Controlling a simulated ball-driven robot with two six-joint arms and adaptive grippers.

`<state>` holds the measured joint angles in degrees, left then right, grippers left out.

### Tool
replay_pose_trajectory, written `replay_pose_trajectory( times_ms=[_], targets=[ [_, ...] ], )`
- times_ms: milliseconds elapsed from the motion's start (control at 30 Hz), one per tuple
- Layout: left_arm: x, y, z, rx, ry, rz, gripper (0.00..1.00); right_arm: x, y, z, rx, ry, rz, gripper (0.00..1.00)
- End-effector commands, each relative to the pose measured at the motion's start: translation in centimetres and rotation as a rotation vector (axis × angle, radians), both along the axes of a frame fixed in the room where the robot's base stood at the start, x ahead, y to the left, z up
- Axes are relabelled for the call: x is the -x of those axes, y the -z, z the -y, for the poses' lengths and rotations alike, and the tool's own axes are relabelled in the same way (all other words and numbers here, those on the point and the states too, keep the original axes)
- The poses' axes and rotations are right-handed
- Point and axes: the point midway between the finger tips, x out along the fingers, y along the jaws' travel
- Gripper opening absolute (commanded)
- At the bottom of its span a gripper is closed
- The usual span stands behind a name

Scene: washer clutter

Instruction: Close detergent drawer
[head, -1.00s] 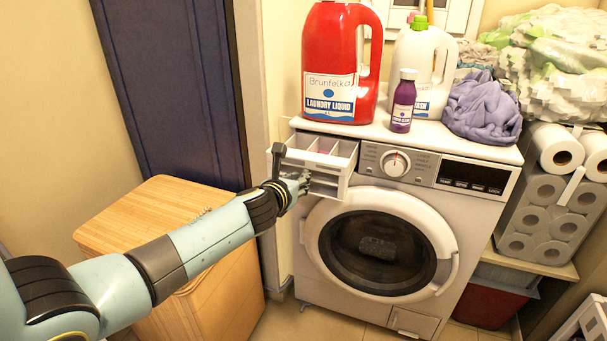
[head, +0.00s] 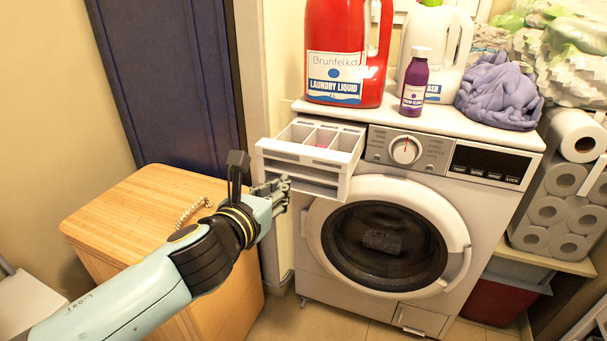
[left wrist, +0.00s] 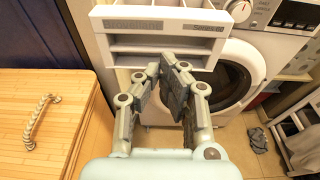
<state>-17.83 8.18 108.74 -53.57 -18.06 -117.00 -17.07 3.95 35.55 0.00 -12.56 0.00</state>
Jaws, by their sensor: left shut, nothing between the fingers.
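The white detergent drawer (head: 300,168) sticks out, pulled open, from the upper left of the washing machine (head: 455,240). Its compartments show from above, with something pink inside one. In the left wrist view the drawer front (left wrist: 160,35) spans the top. My left gripper (head: 283,186) is shut and empty, in front of the drawer's lower front. In the left wrist view its fingertips (left wrist: 168,68) point at the drawer's lower edge; I cannot tell whether they touch it. My right gripper is not in view.
A red laundry bottle (head: 340,45), a white bottle (head: 440,40), a small purple bottle (head: 414,85) and a purple cloth (head: 498,92) stand on the washer. A wooden chest (head: 140,215) is at the left. Toilet rolls (head: 560,205) are stacked at the right.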

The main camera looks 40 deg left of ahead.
Motion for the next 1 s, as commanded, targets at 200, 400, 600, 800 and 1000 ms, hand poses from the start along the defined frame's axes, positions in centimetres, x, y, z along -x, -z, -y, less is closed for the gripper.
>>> replay_pose_trajectory(
  times_ms=[200,400,600,800,1000],
  targets=[
    [-2.2,0.7,-0.6,0.002,-0.001,-0.005,0.0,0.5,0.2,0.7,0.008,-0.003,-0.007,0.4],
    [-6.3,1.8,-1.6,0.001,-0.001,-0.006,0.0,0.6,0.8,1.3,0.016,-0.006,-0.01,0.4],
    [-10.0,2.6,-2.5,0.002,-0.002,-0.007,0.0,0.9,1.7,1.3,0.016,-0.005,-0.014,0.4],
    [-12.3,3.1,-3.0,0.003,-0.001,-0.009,0.0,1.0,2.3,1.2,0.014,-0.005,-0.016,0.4],
    [-13.0,3.1,-3.2,0.003,-0.001,-0.009,0.0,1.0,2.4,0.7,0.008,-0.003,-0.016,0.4]
  ],
)
